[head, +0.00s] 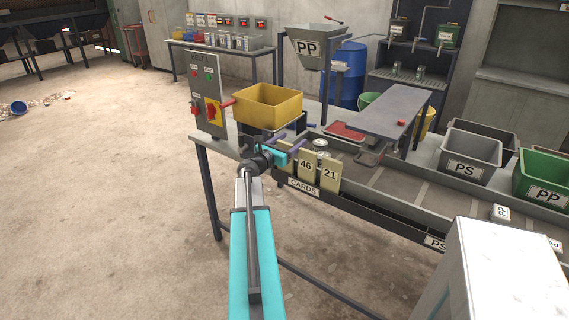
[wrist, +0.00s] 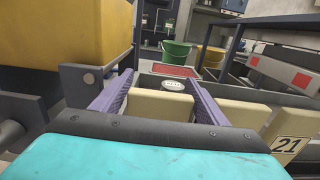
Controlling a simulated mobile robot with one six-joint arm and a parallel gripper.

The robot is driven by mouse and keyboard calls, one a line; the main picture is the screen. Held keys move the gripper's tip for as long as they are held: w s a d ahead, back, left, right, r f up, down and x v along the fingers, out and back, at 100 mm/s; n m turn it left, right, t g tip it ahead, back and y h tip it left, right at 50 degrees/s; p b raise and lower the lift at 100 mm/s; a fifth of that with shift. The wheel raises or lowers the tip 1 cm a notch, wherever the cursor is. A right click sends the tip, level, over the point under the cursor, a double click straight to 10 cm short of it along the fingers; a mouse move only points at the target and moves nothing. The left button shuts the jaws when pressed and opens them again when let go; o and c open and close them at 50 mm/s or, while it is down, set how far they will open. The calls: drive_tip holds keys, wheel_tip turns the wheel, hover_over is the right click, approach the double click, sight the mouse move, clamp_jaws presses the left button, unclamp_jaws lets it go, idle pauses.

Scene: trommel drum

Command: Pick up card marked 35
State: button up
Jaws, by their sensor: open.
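Cream cards stand upright in a rack labelled CARDS (head: 303,188) at the front of the bench. Card 46 (head: 306,165) and card 21 (head: 330,173) are readable in the head view; no 35 is visible in either view. My gripper (head: 288,143) is open over the left end of the rack. In the wrist view, its purple fingers (wrist: 160,84) stand on either side of a cream card (wrist: 160,105), whose number is hidden. Another cream card (wrist: 236,113) and card 21 (wrist: 289,140) stand to its right.
A yellow bin (head: 268,107) stands close behind and left of my gripper, beside a control box (head: 208,103). Behind the rack are a red tray (head: 346,132) and a small lidded jar (head: 320,147). Grey and green bins stand to the right.

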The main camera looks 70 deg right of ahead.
drive_tip(key=c, duration=1.1)
drive_tip(key=shift+c, duration=0.2)
